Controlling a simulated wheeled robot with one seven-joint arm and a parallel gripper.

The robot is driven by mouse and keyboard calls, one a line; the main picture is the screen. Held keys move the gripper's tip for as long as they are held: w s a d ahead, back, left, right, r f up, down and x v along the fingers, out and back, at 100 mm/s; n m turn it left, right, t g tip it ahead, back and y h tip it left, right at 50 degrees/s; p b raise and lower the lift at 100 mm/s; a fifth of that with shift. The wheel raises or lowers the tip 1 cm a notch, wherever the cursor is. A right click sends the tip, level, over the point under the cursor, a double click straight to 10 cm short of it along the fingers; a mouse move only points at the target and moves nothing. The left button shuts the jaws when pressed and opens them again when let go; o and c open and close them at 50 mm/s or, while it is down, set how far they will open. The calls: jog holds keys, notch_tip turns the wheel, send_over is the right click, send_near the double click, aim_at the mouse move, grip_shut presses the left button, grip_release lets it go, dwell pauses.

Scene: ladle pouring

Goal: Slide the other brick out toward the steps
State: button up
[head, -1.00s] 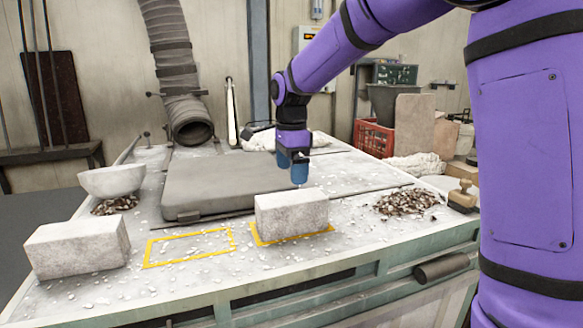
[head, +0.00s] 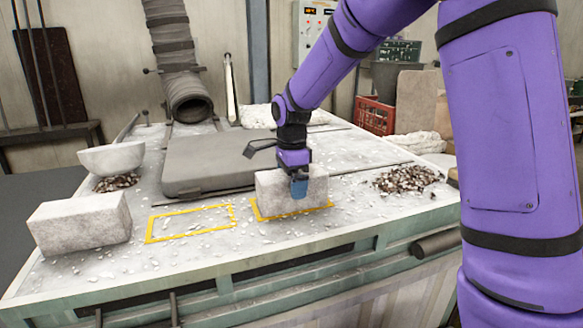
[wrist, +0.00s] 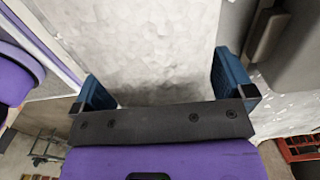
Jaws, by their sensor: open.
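A pale rough brick (head: 268,193) stands inside the right yellow outline (head: 262,217). A second pale brick (head: 80,226) stands at the table's left front, outside the outlines. No steps are clearly identifiable.
The left yellow outline (head: 190,207) is empty except for chips. A dark slab (head: 215,165) lies behind it. A white bowl (head: 112,158) stands at the left and a heap of brown chips (head: 408,180) at the right. A rounded bar sticks out at the front edge.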

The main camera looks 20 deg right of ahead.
jog(key=shift+f, duration=0.45)
